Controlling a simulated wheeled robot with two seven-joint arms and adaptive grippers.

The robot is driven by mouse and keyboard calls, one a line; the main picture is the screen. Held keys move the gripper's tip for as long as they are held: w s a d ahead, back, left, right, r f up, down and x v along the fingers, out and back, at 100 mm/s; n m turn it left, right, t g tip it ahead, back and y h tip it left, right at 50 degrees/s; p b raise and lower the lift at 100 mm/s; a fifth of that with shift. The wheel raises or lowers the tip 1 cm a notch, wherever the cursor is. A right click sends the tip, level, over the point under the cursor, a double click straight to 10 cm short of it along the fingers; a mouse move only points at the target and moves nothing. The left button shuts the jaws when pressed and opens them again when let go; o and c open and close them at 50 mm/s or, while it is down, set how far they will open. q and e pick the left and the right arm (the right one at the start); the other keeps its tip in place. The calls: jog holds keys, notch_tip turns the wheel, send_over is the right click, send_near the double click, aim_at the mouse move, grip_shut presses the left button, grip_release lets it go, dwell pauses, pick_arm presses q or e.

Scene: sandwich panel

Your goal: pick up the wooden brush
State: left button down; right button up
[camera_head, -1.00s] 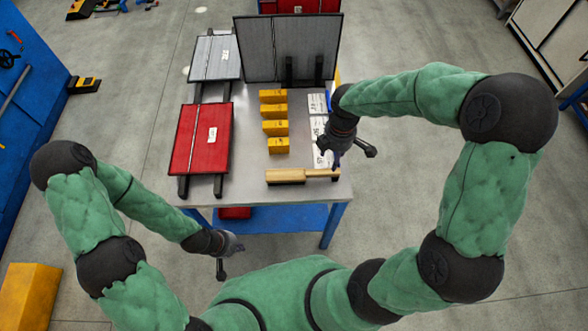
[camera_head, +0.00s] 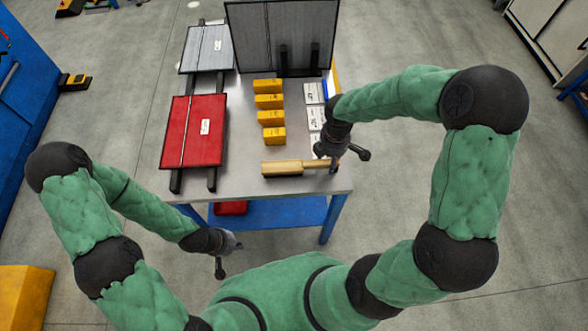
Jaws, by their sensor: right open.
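The wooden brush (camera_head: 283,169) lies near the front edge of the grey table, its bristle block to the left and its handle pointing right. My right gripper (camera_head: 334,164) is at the right end of the handle, pointing down, with its jaws open. The fingers partly cover the handle end, and I cannot tell whether they touch it. My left gripper (camera_head: 229,258) hangs low in front of the table, apart from everything on it. Its fingers are too small and dark to tell whether they are open.
The table (camera_head: 240,183) also holds a red panel (camera_head: 190,145) and a grey panel (camera_head: 206,48) on racks, a large upright grey panel (camera_head: 255,45), several yellow blocks (camera_head: 272,118) and white labelled cards (camera_head: 314,93). Free tabletop lies left of the brush.

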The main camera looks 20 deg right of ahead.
jog(key=shift+f, duration=0.75)
